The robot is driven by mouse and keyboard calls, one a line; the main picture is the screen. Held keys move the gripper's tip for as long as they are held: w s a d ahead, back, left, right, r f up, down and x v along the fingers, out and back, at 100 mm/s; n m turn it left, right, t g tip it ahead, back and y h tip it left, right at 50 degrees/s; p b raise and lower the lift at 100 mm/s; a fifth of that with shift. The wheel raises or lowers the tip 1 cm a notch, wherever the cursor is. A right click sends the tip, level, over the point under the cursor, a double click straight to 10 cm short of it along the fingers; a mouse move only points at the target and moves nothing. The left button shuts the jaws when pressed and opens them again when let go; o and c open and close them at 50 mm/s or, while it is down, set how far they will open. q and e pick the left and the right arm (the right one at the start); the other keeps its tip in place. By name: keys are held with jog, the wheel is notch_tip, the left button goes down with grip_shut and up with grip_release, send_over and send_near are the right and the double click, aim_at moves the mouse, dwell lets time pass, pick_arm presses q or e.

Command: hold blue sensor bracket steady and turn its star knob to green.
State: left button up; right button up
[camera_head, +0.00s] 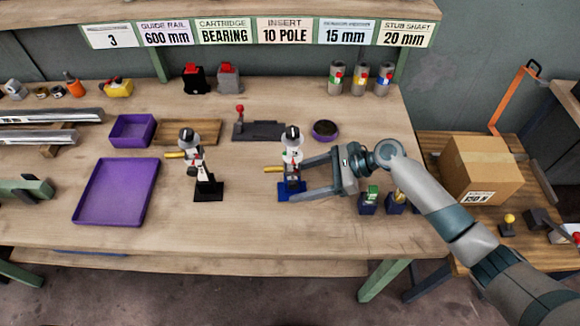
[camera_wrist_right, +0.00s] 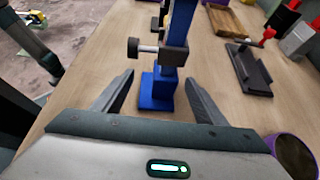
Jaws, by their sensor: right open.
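The blue sensor bracket (camera_head: 291,187) stands upright on the table, right of the middle, with a white head on top and a yellow handle (camera_head: 272,169) pointing left. In the right wrist view, its blue post (camera_wrist_right: 160,88) rises from a block base, and a black knob (camera_wrist_right: 133,48) on a silver shaft sticks out to the left. Its upper part is cut off there. I cannot make out a green mark clearly. My right gripper (camera_head: 297,181) is open, its fingers (camera_wrist_right: 158,97) on either side of the bracket's lower part, with visible gaps. My left gripper is not in view.
A similar bracket on a black base (camera_head: 208,191) stands to the left. A purple tray (camera_head: 118,217) lies farther left. A purple round bowl (camera_head: 325,130) sits behind. The table front is clear.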

jog(key=shift+x, duration=0.8)
jog(key=c, duration=1.6)
jog(key=shift+o, duration=0.2)
